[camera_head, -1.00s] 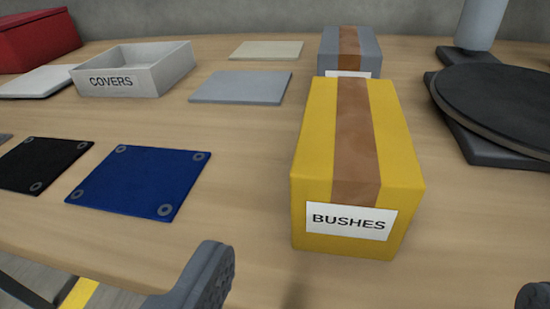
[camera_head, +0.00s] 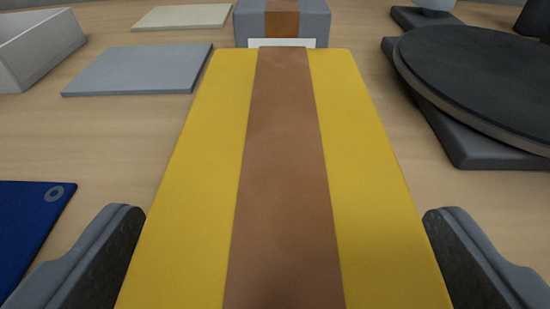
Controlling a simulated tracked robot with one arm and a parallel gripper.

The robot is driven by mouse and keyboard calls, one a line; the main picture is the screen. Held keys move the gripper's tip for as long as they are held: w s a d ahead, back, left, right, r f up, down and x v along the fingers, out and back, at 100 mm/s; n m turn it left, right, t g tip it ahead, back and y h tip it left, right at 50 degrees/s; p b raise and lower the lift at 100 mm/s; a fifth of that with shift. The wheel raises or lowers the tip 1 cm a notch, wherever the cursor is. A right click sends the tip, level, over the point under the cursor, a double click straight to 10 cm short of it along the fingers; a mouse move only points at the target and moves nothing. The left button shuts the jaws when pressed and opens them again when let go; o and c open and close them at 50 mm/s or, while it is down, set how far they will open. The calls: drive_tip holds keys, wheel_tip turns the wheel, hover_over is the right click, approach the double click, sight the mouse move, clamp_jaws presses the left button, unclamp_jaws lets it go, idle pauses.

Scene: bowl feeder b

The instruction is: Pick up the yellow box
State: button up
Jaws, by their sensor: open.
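The yellow box (camera_head: 200,180) with a brown tape strip (camera_head: 282,170) along its top fills the middle of the view. Its near end and its label are out of view below. My gripper (camera_head: 288,225) is open, with one finger on the left of the box and one on the right. The left finger appears close to the box's left edge and the right finger close to its right edge. I cannot tell whether either touches it.
A grey box (camera_head: 318,22) with brown tape stands just behind the yellow box. A dark round disc (camera_head: 490,75) on a dark base lies at right. A grey plate (camera_head: 138,70), a white tray (camera_head: 35,45) and a blue plate (camera_head: 25,230) lie at left.

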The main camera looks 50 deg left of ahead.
drive_tip(key=shift+x, duration=1.35)
drive_tip(key=c, duration=1.5)
drive_tip(key=shift+r, duration=0.1)
